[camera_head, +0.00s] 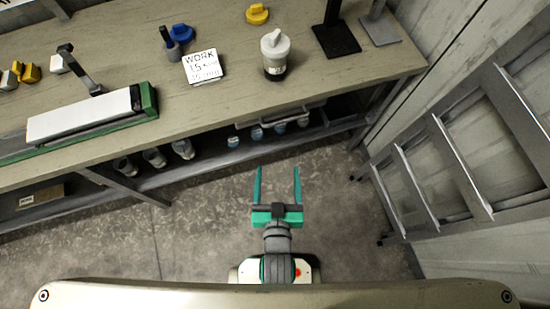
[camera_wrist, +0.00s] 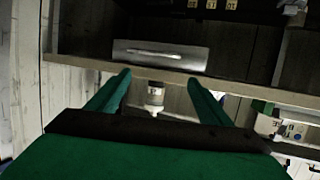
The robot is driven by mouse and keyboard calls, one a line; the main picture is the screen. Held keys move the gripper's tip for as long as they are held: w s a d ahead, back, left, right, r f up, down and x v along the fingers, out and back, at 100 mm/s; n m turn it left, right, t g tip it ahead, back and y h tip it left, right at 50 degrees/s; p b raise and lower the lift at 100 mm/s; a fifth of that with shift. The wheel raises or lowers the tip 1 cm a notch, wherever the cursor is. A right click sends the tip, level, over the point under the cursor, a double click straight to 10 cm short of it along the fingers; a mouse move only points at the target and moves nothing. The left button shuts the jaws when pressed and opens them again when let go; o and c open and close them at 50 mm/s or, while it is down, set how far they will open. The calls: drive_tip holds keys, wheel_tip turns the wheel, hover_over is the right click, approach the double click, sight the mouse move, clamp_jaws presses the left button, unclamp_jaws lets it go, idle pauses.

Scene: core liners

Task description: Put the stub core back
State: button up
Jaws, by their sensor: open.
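A short dark cylinder with a white knobbed cap and a pale label (camera_head: 275,60), which may be the stub core, stands upright on the bench (camera_head: 225,112) near its front edge. In the wrist view, which looks upside down, this capped cylinder (camera_wrist: 155,98) shows between my fingers, beyond the tips. My gripper (camera_head: 277,170) is open and empty over the floor, in front of the bench and apart from it. Its green fingers also show in the wrist view (camera_wrist: 158,78).
Several capped cylinders stand on the lower shelf (camera_head: 205,160). A metal ladder-like frame (camera_head: 455,165) stands at right. The floor around my gripper looks clear.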

drive_tip(key=v, duration=1.3)
drive_tip(key=shift+s+a+f+t, duration=0.2)
drive_tip(key=shift+a+f+t, duration=0.1)
drive_tip(key=shift+a+f, duration=0.1)
